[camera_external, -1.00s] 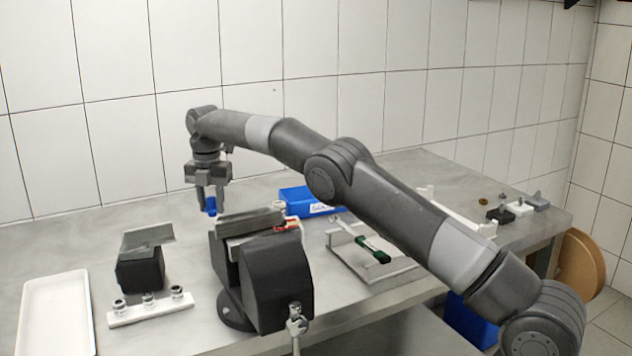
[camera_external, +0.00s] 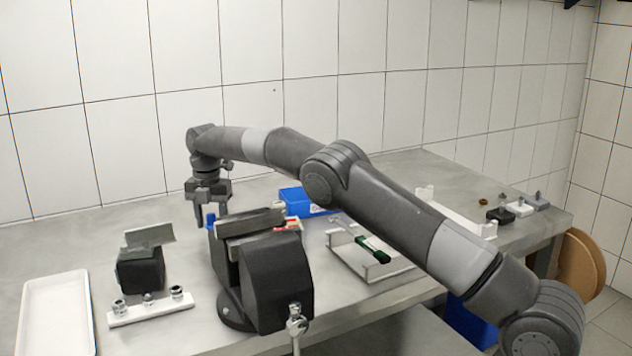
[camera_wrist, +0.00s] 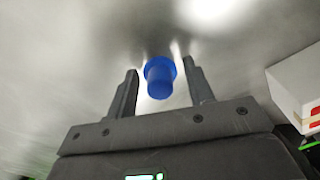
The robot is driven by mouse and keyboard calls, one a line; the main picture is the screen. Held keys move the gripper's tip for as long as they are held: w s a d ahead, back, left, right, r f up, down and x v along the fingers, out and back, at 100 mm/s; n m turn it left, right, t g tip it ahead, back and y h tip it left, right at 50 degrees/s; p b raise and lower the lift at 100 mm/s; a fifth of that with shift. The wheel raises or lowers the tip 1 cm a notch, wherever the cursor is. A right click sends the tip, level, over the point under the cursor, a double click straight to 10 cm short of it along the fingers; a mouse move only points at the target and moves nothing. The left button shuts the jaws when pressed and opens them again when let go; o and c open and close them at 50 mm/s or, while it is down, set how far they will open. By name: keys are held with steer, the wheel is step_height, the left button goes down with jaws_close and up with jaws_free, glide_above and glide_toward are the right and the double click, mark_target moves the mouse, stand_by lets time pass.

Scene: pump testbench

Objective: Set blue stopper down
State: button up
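The blue stopper (camera_external: 211,221) is behind the vice, low at the bench top, partly hidden by my gripper and the vice. In the wrist view the stopper (camera_wrist: 160,78) shows whole, with a wider collar and a narrower end, against the grey bench surface. It appears to rest on the bench. My gripper (camera_external: 210,217) points down over it with its fingers apart. In the wrist view my gripper (camera_wrist: 160,66) has one finger on each side of the stopper, with a visible gap at both sides.
The dark vice (camera_external: 262,268) stands just in front of my gripper. A blue bin (camera_external: 299,203) is to its right. A black block with a grey plate (camera_external: 141,268), a white rack with fittings (camera_external: 150,308) and a white tray (camera_external: 57,315) are at left. Bare bench lies left of my gripper.

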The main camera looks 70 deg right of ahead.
mark_target(211, 213)
steer(key=shift+o, duration=0.5)
steer(key=shift+r, duration=3.95)
